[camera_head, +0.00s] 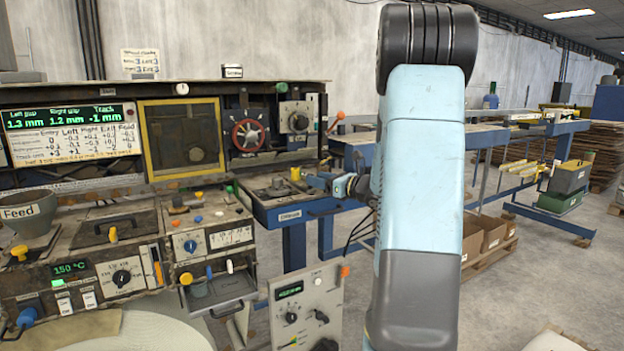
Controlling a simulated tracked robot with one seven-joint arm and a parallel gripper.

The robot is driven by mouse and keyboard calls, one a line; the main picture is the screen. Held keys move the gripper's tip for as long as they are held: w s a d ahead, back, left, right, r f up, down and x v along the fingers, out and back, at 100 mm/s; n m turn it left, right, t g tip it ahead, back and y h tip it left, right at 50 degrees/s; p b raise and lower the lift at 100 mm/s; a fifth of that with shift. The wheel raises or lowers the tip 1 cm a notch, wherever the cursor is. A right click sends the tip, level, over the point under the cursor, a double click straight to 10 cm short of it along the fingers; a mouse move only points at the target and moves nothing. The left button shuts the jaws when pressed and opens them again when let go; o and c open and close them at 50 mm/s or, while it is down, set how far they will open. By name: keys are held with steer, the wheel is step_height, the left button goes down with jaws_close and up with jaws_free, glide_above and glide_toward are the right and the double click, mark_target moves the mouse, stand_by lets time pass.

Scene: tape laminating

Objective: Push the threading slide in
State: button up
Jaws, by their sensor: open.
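My arm stands large in the right half of the picture and hides what is behind it. My gripper (313,181) reaches out to the left from behind the arm, over the right end of a small metal shelf (284,201) with a label on its front. The gripper is open. A small yellow knob (295,173) stands on this shelf just left of the fingertips; I cannot tell whether they touch it. No part is readably marked as the threading slide, and I cannot tell for certain which one it is.
The machine has a red handwheel (248,135), a yellow-framed window (181,138) and a gap display (67,118) above the shelf. An orange-tipped lever (339,117) sticks out near the gripper. An open drawer (218,292) juts out below. A blue bench (480,137) stands behind my arm.

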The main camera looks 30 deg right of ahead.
steer(key=v, duration=0.9)
steer(key=shift+s+d, duration=0.2)
steer(key=shift+s, duration=0.15)
steer(key=shift+o, duration=0.3)
